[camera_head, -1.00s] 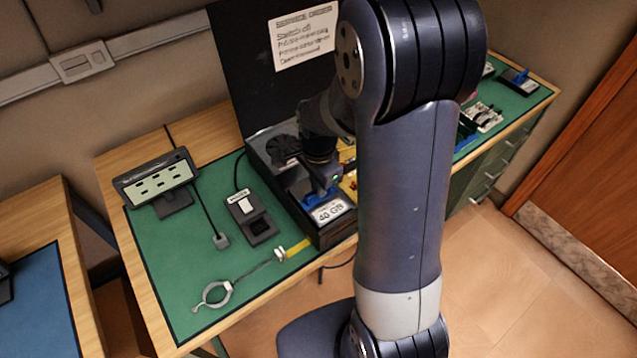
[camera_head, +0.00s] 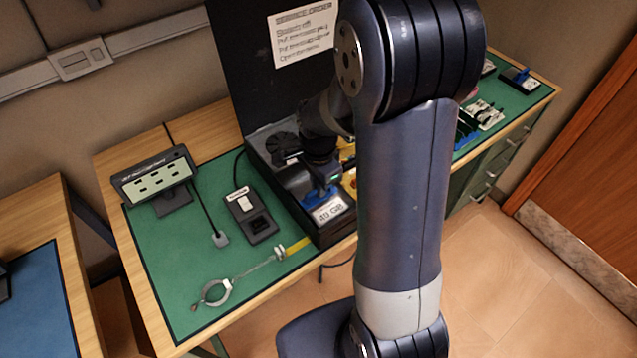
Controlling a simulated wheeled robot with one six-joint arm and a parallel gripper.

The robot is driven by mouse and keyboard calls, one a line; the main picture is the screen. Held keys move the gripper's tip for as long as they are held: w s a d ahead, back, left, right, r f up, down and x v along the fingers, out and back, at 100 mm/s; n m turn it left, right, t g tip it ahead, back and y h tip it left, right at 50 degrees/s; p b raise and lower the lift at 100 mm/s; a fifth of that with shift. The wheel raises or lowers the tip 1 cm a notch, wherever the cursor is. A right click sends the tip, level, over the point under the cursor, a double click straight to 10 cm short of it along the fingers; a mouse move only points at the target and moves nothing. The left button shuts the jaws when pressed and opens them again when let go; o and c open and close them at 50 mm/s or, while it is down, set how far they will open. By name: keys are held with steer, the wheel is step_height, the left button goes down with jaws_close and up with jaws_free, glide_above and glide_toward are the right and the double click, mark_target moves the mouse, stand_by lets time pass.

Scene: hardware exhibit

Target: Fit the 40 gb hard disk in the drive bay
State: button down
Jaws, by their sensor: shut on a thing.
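The 40 GB hard disk (camera_head: 329,210), with a white label, lies at the front end of the open black computer case (camera_head: 321,236) on the green mat. My gripper (camera_head: 320,190) reaches down into the case and is shut on the blue part at the disk's back edge. The drive bay is inside the case around the disk, and its edges are mostly hidden by my gripper and arm. I cannot tell how deep the disk sits.
A switch box (camera_head: 250,217) and a wrist strap (camera_head: 216,292) lie left of the case. A display (camera_head: 156,179) stands farther left. The case's raised lid bears a notice (camera_head: 304,33). Another drive (camera_head: 520,80) lies at the far right. My arm hides the bench's middle.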

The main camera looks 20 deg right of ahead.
steer(key=shift+f+b, duration=0.85)
steer(key=shift+f, duration=0.2)
stand_by(1.3)
stand_by(0.4)
steer(key=c, duration=1.4)
jaws_free()
steer(key=shift+o, duration=0.4)
steer(key=shift+o, duration=1.4)
steer(key=shift+r+p, duration=0.55)
steer(key=shift+r, duration=0.15)
steer(key=shift+r+p, duration=2.3)
steer(key=shift+r, duration=0.65)
